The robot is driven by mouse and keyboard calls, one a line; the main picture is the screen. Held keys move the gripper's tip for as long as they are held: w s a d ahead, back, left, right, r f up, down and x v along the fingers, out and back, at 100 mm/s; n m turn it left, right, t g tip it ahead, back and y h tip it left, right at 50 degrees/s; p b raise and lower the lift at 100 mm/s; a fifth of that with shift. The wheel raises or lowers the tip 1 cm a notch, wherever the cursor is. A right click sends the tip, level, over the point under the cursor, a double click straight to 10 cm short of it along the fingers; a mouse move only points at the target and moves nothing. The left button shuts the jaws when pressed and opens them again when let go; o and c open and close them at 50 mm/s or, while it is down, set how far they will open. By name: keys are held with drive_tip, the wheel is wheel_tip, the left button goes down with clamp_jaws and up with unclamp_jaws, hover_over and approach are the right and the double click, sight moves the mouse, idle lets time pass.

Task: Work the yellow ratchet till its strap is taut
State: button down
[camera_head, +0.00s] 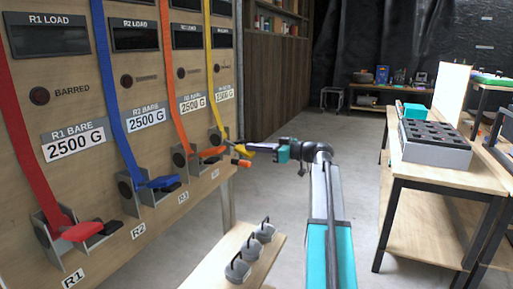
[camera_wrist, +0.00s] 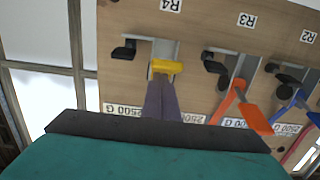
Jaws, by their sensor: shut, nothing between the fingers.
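The yellow ratchet sits at the R4 station at the panel's far end. Its yellow handle (camera_wrist: 168,66) shows in the wrist view, which sees the panel upside down. The yellow strap (camera_head: 211,60) runs down the panel to it in the head view. In the wrist view most of the strap is hidden behind my fingers. My gripper (camera_head: 250,147) is shut and empty, with its purple fingers (camera_wrist: 162,82) pointing at the handle. Their tips are at or very near the handle's edge; I cannot tell if they touch. A black lever (camera_wrist: 124,52) is beside the ratchet.
The orange ratchet handle (camera_wrist: 255,113) at R3 sticks out close by. Blue (camera_head: 160,183) and red (camera_head: 82,231) handles are nearer along the panel. A low bench (camera_head: 219,270) with grey weights (camera_head: 263,231) stands below. The floor between panel and right-hand workbench (camera_head: 440,177) is open.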

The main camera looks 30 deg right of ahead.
drive_tip(key=shift+a+f, duration=0.3)
drive_tip(key=shift+f, duration=0.2)
drive_tip(key=shift+d+r, duration=0.1)
drive_tip(key=shift+r, duration=0.4)
drive_tip(key=r+v, duration=0.1)
drive_tip(key=v, duration=1)
drive_tip(key=shift+s+d+r, duration=0.15)
drive_tip(key=shift+d+r, duration=0.15)
drive_tip(key=shift+r, duration=0.1)
idle(0.6)
drive_tip(key=shift+r, duration=0.15)
